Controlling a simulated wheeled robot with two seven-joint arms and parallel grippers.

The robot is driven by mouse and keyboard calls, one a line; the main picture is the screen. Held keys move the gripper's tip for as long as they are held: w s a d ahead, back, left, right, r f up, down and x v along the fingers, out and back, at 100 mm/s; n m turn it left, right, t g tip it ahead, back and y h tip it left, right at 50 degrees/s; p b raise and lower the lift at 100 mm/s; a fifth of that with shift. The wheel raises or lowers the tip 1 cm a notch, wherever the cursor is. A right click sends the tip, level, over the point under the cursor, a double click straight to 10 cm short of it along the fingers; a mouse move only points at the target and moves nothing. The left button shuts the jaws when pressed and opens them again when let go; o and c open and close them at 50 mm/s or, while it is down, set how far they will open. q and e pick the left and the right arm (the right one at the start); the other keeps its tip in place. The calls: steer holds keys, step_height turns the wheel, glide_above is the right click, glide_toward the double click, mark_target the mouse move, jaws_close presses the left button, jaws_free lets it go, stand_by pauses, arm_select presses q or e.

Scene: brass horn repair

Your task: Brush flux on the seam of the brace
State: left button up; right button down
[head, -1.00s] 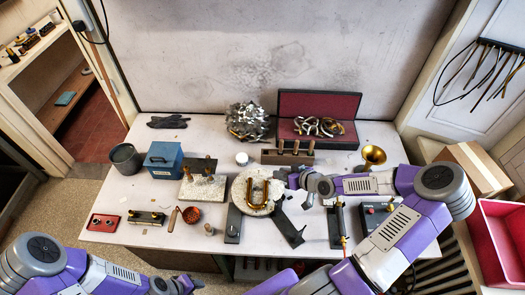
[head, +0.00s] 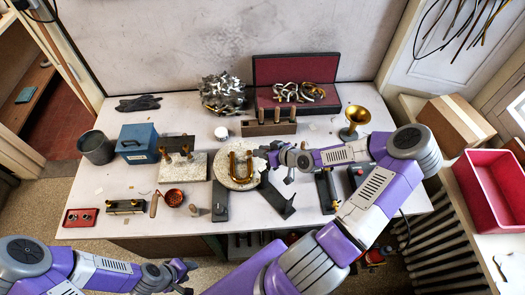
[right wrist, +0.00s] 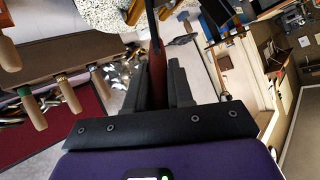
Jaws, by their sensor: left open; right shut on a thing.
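My right gripper (head: 266,153) is just right of a round speckled stone disc (head: 222,172), which carries a U-shaped brass tube (head: 234,170). In the right wrist view its fingers (right wrist: 157,72) are shut on a slim reddish-brown handle (right wrist: 157,88) with a dark upper part; its far end is out of view. A small reddish pot (head: 173,197) stands front left. A pale block (head: 184,171) with small brass parts lies left of the disc. I cannot make out which part is the brace or its seam.
A wooden rack (head: 268,129) with upright handles stands behind the disc, near a red-lined case (head: 296,70). A brass horn bell (head: 357,116) stands right. Dark metal bars (head: 219,202) lie before the disc. A blue box (head: 137,143) is left.

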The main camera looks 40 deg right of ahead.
steer(key=shift+s+f, duration=0.1)
steer(key=shift+f, duration=0.45)
stand_by(1.0)
step_height(320, 180, up, 9)
steer(key=p, duration=0.8)
steer(key=shift+r+p, duration=0.15)
steer(key=shift+p, duration=0.15)
